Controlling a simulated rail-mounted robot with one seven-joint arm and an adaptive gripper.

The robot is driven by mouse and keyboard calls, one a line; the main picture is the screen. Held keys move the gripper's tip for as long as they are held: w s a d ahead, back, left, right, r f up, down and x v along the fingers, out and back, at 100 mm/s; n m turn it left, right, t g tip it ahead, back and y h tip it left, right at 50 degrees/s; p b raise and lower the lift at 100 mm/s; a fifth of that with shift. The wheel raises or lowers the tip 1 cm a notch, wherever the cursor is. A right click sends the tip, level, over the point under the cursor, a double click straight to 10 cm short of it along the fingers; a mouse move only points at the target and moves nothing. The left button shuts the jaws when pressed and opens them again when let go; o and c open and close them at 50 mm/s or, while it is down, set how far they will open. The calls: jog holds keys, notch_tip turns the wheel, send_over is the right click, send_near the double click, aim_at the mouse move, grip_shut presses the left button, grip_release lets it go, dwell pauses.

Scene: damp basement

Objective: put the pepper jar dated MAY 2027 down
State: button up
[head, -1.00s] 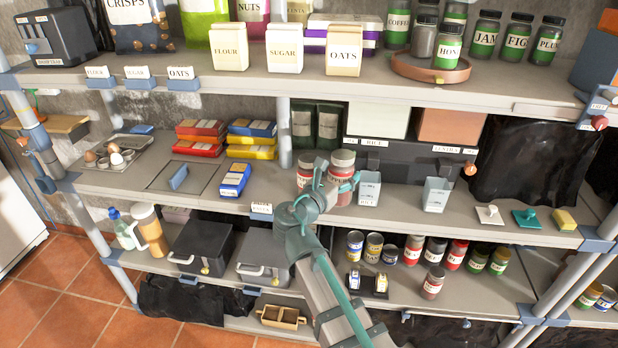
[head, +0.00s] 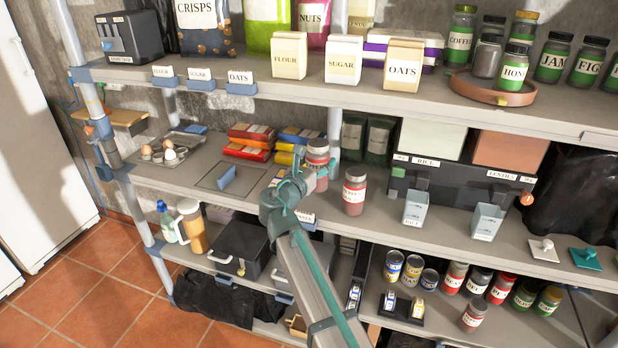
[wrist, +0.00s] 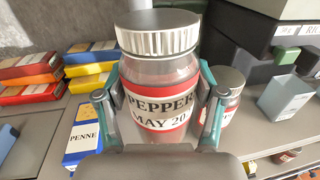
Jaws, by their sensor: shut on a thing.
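My gripper (wrist: 160,112) is shut on a pepper jar (wrist: 158,75) with a silver lid, clear glass and a red-edged white label. The label reads PEPPER, MAY 20; the last digits are out of sight around the curve. In the head view the held jar (head: 317,158) is upright at the middle shelf, left of a second similar jar (head: 354,192). My gripper (head: 306,179) partly covers its lower part, so I cannot tell whether it touches the shelf. The second jar, partly hidden, also shows in the wrist view (wrist: 232,80).
Pasta boxes (head: 248,142) in several colours lie left of the held jar; a blue PENNE box (wrist: 84,132) is close by. Dark packets (head: 379,138) stand behind. A pale blue RICE cup (head: 415,207) is at right. The upper shelf (head: 330,92) overhangs. Bare shelf shows around the second jar.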

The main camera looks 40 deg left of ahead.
jog(key=shift+w+a+f+p, duration=0.35)
jog(key=shift+a+f, duration=0.6)
jog(key=shift+f, duration=0.6)
jog(key=shift+w+a+f+p, duration=0.4)
jog(key=shift+a+f, duration=0.5)
jog(key=shift+f, duration=0.65)
jog(key=shift+w+a+f+p, duration=0.2)
jog(key=shift+a+f+p, duration=0.3)
jog(key=shift+a+f, duration=0.75)
jog(key=shift+d+f, duration=0.35)
jog(key=shift+f, duration=0.1)
jog(key=o, duration=1.7)
jog(key=shift+r, duration=0.25)
jog(key=s+b, duration=0.1)
jog(key=s, duration=0.3)
jog(key=s+d+b, duration=0.1)
jog(key=s, duration=0.3)
jog(key=s+d, duration=0.1)
jog(key=s, duration=0.3)
jog(key=shift+d+f+b, duration=0.1)
jog(key=shift+d+b, duration=0.05)
jog(key=shift+b, duration=0.25)
jog(key=shift+w, duration=0.1)
